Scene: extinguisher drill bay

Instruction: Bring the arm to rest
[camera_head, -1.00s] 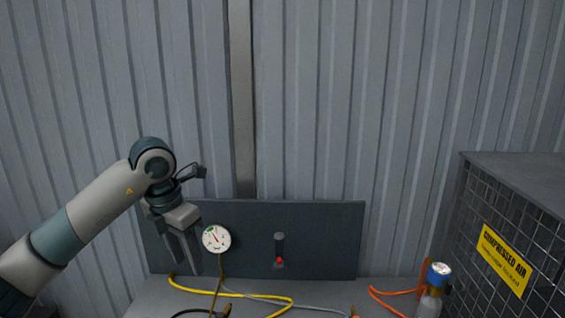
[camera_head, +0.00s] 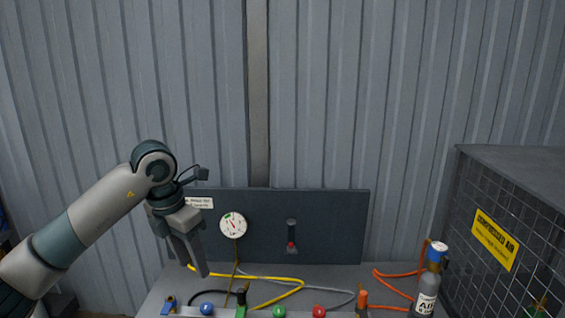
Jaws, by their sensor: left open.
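My left arm (camera_head: 95,215) comes in from the left in the head view. Its left gripper (camera_head: 198,274) points down with its fingers apart and nothing between them. It hangs in front of the left part of the dark back panel (camera_head: 335,220), near the yellow hose (camera_head: 285,281). Whether it touches anything below cannot be told. My right gripper is not in view.
A round gauge (camera_head: 233,224) and a small red-ended lever (camera_head: 291,238) are at the panel. Coloured knobs, blue (camera_head: 207,309), green (camera_head: 279,312) and red (camera_head: 319,312), line the bench front. A grey AIR bottle (camera_head: 427,291) stands right, beside a mesh cage (camera_head: 500,240).

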